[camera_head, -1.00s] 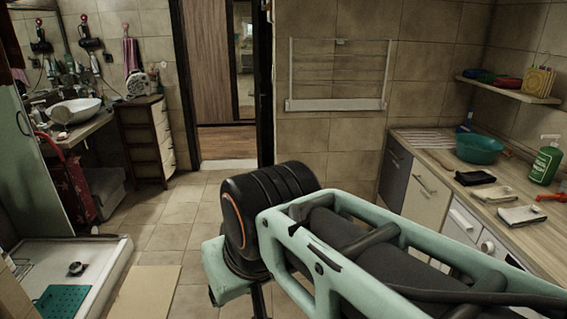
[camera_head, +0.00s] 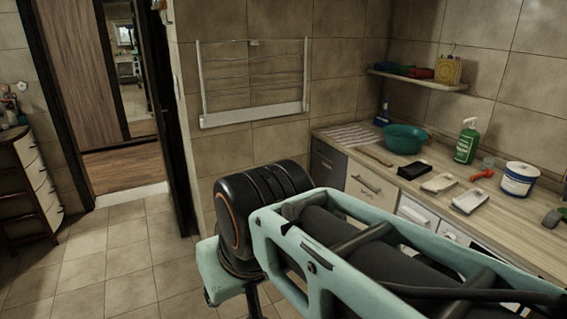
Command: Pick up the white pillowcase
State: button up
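I cannot say for certain which thing is the white pillowcase. Two small flat pale items, which may be folded cloth, lie on the wooden counter (camera_head: 520,218) at the right: one pale item (camera_head: 439,185) and, nearer, a second pale item with a dark edge (camera_head: 470,201). A striped whitish cloth or mat (camera_head: 352,136) lies at the counter's far left end. My arm crosses the lower middle of the view, and it hides part of the cabinets below the counter. My gripper does not show.
The counter also holds a teal basin (camera_head: 405,139), a green spray bottle (camera_head: 466,142), a white-blue tub (camera_head: 519,180), a red tool (camera_head: 483,174) and a dark flat item (camera_head: 413,171). A drying rack (camera_head: 253,118) hangs on the wall. Tiled floor (camera_head: 120,255) is open at left.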

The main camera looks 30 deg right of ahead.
aim_at(467, 203)
jog(key=i+z, duration=0.2)
jog(key=z, duration=0.15)
jog(key=i+z, duration=0.5)
jog(key=z, duration=0.2)
jog(key=i+z, duration=0.2)
jog(key=z, duration=0.15)
jog(key=i+l+z, duration=0.1)
jog(key=z, duration=0.25)
jog(key=i+j+z, duration=0.1)
jog(key=i+z, duration=0.45)
jog(key=z, duration=0.15)
jog(key=i+z, duration=0.45)
jog(key=z, duration=0.25)
jog(key=i+j+z, duration=0.1)
jog(key=j+z, duration=0.35)
jog(key=i+l+z, duration=0.1)
jog(key=i, duration=0.5)
